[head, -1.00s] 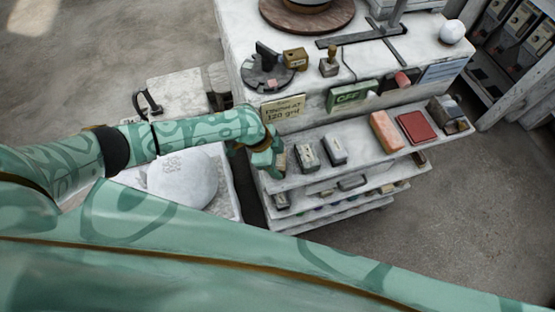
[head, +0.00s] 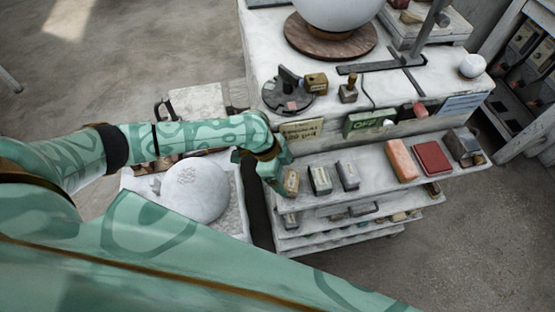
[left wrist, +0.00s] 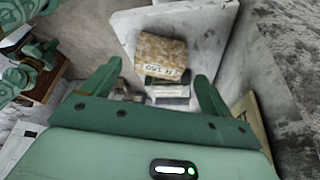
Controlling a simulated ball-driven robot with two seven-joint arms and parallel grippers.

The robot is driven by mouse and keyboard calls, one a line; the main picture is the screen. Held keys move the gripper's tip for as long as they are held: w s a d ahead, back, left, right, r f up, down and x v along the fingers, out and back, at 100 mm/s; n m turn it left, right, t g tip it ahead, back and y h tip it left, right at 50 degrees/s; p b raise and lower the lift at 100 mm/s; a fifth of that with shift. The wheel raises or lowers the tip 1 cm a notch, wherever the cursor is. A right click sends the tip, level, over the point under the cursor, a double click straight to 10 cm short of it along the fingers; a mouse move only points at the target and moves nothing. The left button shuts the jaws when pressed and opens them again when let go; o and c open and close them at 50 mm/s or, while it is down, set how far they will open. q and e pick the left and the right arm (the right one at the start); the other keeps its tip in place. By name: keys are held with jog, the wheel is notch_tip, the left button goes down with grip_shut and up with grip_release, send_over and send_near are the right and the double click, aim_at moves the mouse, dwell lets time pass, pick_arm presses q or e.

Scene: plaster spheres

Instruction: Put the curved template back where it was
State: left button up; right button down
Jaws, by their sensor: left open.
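My left gripper (head: 277,178) reaches the left end of the upper shelf (head: 375,180) under the bench top. In the left wrist view my left gripper (left wrist: 157,77) is open, with nothing held between its fingers. A tan, labelled sanding block (left wrist: 160,55) lies just beyond the fingertips; it also shows in the head view (head: 292,182). I cannot surely pick out the curved template. A thin dark curved piece (head: 160,105) on the low stand at the left may be it, but it is too small to tell. My right gripper is not in view.
Several grey blocks, a pink block (head: 401,160) and a red block (head: 433,158) sit along the shelf. A large white sphere (head: 196,190) lies in a tray below my left arm. Another sphere (head: 340,8) stands on the bench turntable.

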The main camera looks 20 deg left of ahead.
pick_arm(q)
jog(key=v, duration=0.7)
jog(key=shift+p, duration=0.3)
